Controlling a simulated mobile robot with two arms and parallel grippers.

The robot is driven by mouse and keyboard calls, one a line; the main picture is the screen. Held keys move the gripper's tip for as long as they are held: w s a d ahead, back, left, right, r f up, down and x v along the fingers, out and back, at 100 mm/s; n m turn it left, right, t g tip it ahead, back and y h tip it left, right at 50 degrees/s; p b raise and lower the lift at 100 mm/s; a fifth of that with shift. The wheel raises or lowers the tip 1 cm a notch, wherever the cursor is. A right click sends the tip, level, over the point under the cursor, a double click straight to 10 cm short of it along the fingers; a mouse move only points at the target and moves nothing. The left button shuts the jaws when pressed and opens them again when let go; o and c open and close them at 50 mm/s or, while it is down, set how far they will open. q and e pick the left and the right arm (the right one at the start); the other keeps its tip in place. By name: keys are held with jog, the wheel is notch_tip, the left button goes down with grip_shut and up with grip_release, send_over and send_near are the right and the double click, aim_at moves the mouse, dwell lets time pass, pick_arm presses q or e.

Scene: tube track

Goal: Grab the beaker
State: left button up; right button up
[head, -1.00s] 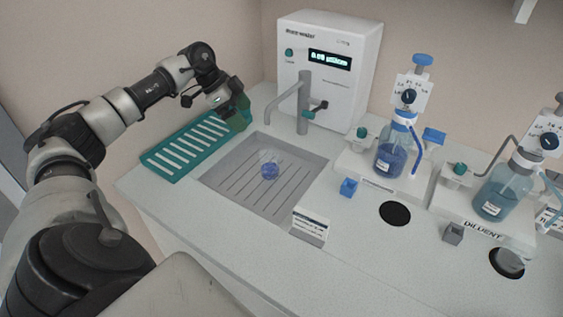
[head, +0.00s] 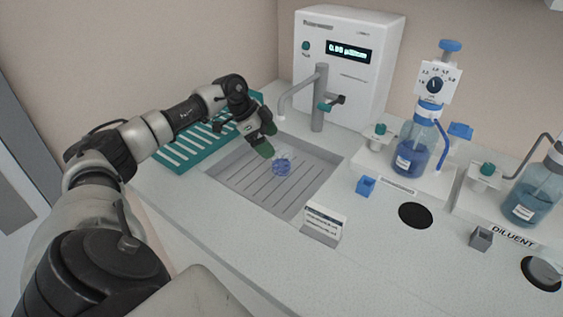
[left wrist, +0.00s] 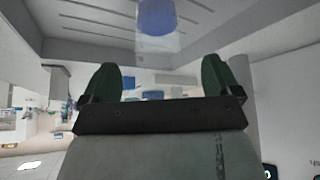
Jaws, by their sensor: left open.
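The beaker (head: 282,166) is a small clear vessel with blue in its lower part. It stands on the grey ribbed drain area of the counter in the head view. It also shows at the top of the left wrist view (left wrist: 157,18), between and beyond the fingers. My left gripper (head: 268,150) has green fingertips and is just to the upper left of the beaker. In the left wrist view (left wrist: 160,82) its two fingers are apart with nothing between them. I cannot tell from the head view whether a finger touches the beaker. My right gripper is not in view.
A grey tap (head: 318,98) and white dispenser unit (head: 345,70) stand behind the drain (head: 225,172). A teal slotted rack (head: 170,158) lies at left. A blue-liquid bottle (head: 412,150) and a diluent bottle (head: 532,198) stand at right. A small sign (head: 323,222) stands in front.

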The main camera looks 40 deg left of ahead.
aim_at(281, 152)
pick_arm(q)
jog(key=x, duration=0.3)
jog(key=p+x, duration=0.1)
jog(key=x, duration=0.1)
jog(key=shift+w+d+f, duration=0.15)
jog(key=shift+w+d, duration=0.1)
jog(key=shift+d, duration=0.1)
jog(key=c, duration=1.1)
jog(key=shift+o, duration=0.2)
